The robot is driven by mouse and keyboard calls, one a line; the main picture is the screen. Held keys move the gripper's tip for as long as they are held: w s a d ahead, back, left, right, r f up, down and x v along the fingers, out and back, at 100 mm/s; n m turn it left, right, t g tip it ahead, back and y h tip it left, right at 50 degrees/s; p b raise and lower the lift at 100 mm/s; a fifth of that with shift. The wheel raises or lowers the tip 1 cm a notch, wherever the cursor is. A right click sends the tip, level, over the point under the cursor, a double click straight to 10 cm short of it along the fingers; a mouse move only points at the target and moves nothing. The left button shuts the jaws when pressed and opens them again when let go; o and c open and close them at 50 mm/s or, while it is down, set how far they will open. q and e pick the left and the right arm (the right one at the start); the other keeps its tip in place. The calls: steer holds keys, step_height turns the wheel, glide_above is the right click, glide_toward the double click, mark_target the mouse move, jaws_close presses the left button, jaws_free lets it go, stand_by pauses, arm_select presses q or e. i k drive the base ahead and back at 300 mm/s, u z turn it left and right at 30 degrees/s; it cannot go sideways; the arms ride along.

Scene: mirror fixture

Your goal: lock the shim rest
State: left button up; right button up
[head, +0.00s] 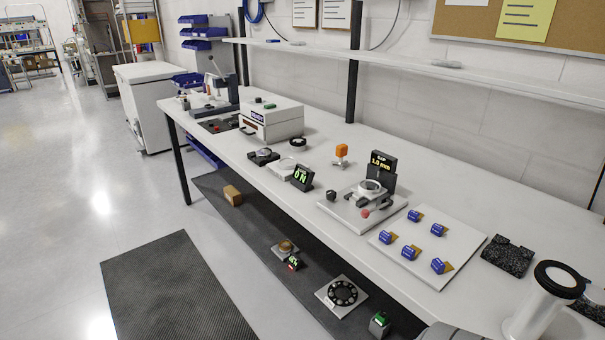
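A mirror fixture (369,190) with an upright pale ring stands on a white base plate (345,213) toward the right part of the bench. A red knob (365,213) sits at its front and a black knob (331,195) at its left. A dark display (381,165) behind it reads a gap of 1.0 mm in yellow. I cannot tell which part is the shim rest or whether it is locked. Neither of my grippers is in view.
A white board (408,268) with several blue pieces lies right of the fixture, beside a speckled black block (508,256). A green-lit display (302,178) and an orange-topped knob (341,152) stand left. A shelf (430,64) overhangs the back. The bench's back right is clear.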

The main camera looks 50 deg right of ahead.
mark_target(331, 195)
steer(key=z, duration=0.25)
steer(key=i, duration=1)
steer(key=z, duration=1.4)
steer(key=i, duration=0.7)
steer(key=z, duration=0.85)
